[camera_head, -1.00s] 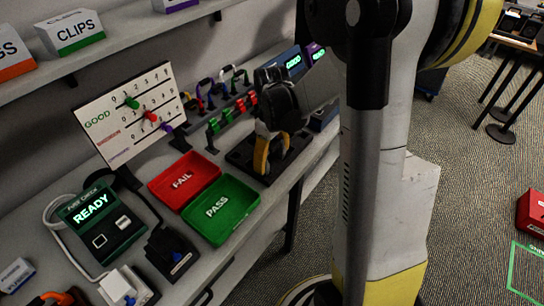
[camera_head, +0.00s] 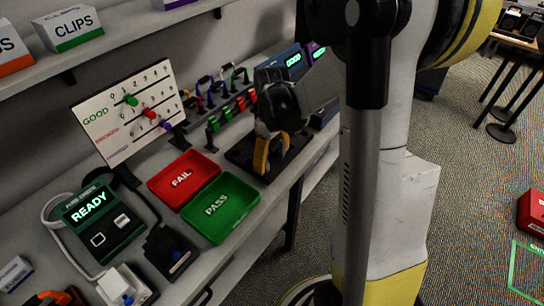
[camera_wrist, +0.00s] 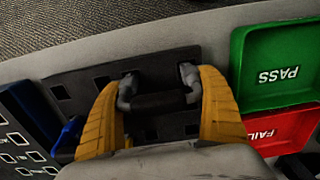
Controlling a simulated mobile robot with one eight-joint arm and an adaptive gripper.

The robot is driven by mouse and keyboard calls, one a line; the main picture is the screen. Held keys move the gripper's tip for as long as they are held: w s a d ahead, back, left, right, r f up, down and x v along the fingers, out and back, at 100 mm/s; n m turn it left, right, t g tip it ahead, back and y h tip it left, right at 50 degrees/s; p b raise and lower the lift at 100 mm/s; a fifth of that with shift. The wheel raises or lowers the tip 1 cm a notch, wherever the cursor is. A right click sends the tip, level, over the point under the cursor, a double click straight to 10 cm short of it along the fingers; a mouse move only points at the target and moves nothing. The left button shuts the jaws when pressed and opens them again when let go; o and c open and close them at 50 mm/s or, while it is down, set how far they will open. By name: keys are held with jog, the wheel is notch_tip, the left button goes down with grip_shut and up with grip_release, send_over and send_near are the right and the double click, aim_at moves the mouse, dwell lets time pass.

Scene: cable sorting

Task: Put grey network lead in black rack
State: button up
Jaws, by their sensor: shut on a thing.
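The grey network lead (camera_wrist: 158,103) shows in the wrist view as a short black cable piece with a grey plug at each end. My gripper (camera_wrist: 160,88) has its yellow fingers shut on it, one at each end. The lead is over the black rack (camera_wrist: 62,91), a flat black plate with square slots. Both grey plugs point towards the plate; whether they sit in slots I cannot tell. In the head view my gripper (camera_head: 270,152) is low over the black rack (camera_head: 240,157), and the lead is mostly hidden by the fingers.
The green PASS tray (camera_head: 220,222) and red FAIL tray (camera_head: 168,192) lie close to the rack. A rack of coloured leads (camera_head: 226,115) stands behind. A READY fuse checker (camera_head: 103,242) and a tally board (camera_head: 118,140) are further left.

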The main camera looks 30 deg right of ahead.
aim_at(272, 143)
jog(key=o, duration=1.1)
jog(key=shift+r+p, duration=3.1)
jog(key=shift+r, duration=0.95)
jog(key=s+a+r+m+t, duration=0.4)
jog(key=s+a+r+t, duration=0.3)
jog(key=s+a+r, duration=0.4)
jog(key=shift+s+a+r+b, duration=0.3)
jog(key=shift+a+r, duration=0.25)
jog(key=shift+a, duration=0.55)
